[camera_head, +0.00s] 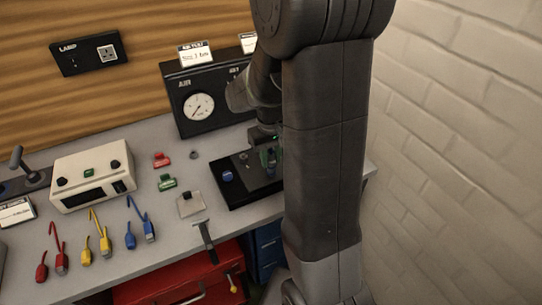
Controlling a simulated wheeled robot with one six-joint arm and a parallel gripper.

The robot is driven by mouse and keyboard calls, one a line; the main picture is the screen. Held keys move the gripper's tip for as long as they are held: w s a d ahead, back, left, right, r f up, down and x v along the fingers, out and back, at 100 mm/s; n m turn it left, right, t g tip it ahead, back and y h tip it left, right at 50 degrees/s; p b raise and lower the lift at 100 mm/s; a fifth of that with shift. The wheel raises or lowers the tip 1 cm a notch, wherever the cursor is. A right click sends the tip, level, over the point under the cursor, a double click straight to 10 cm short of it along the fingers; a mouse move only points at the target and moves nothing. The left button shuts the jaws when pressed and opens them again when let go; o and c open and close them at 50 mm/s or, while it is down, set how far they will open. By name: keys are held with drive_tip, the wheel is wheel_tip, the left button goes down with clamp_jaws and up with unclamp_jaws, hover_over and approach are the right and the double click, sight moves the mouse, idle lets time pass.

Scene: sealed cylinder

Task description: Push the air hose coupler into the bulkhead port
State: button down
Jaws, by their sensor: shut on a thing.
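My gripper (264,138) is at the black base block, low over its right part and partly hidden by my arm. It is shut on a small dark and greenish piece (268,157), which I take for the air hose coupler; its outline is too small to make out. The black base block (237,192) lies on the grey bench and carries a blue round knob (227,175). The black air panel (184,124) with a round white gauge stands behind. I cannot make out the bulkhead port or whether the held piece touches it. My arm covers the right of the block and panel.
Left on the bench are a cream instrument box (93,174), red, yellow and blue leads (97,235), and small green and red parts (167,182). A red toolbox (185,275) is below the front edge. A brick wall (455,130) bounds the right.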

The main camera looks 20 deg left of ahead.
sight(271, 154)
drive_tip(key=shift+f, duration=0.3)
idle(0.5)
drive_tip(key=c, duration=1.1)
unclamp_jaws()
drive_tip(key=shift+o, duration=0.2)
drive_tip(key=shift+r, duration=0.15)
wheel_tip(271, 154, up, 14)
drive_tip(key=shift+f+b, duration=0.2)
drive_tip(key=shift+b, duration=0.25)
drive_tip(key=shift+f, duration=0.1)
wheel_tip(271, 154, down, 14)
drive_tip(key=shift+r+p, duration=0.25)
drive_tip(key=shift+p, duration=0.1)
